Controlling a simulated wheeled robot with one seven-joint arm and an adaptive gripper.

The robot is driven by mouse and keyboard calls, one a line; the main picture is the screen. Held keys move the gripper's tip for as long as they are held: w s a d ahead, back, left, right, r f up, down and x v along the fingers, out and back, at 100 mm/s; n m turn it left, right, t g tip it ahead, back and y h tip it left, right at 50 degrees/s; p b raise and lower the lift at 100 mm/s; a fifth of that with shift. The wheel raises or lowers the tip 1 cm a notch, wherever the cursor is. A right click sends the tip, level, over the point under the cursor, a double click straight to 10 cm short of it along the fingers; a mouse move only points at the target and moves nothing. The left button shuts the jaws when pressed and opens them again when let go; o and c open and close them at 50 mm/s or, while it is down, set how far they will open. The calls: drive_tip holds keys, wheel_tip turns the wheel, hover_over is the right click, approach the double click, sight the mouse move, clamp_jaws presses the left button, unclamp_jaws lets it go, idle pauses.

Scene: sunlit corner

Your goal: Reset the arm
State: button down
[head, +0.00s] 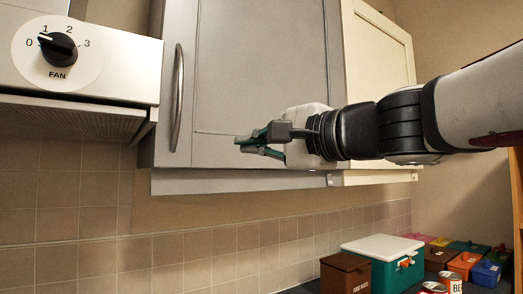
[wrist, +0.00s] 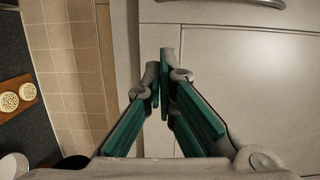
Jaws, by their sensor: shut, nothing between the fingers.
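My gripper (head: 247,145) is in the middle of the head view, in front of the lower part of a grey wall cabinet door (head: 262,75). My arm comes in from the right edge, and the gripper's green fingers point left. In the wrist view, the fingers of my gripper (wrist: 160,82) meet near their tips with nothing between them. The pale cabinet fronts lie beyond them in that view.
A fan hood (head: 85,60) with a dial at 1 hangs at the upper left. Below right, a green box with white lid (head: 375,270), a brown box (head: 345,273) and several coloured boxes stand on the counter. A board with two round items (wrist: 17,97) shows at left.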

drive_tip(key=s+d+f+n+g+h+p, duration=0.25)
drive_tip(key=s+f, duration=0.35)
drive_tip(key=f, duration=0.3)
drive_tip(key=s+d+f+n+g+h+p, duration=0.1)
drive_tip(key=s+d+f+n+g+h, duration=0.15)
drive_tip(key=s+d+f, duration=0.4)
drive_tip(key=s+d+f+n+g+h+p, duration=0.2)
drive_tip(key=s+d+f+h, duration=0.6)
drive_tip(key=s+d+f, duration=0.4)
wheel_tip(320, 180, down, 3)
drive_tip(key=shift+s+f+n+g, duration=0.1)
drive_tip(key=shift+s+n+g, duration=0.1)
drive_tip(key=shift+n+g, duration=0.6)
drive_tip(key=shift+d, duration=0.1)
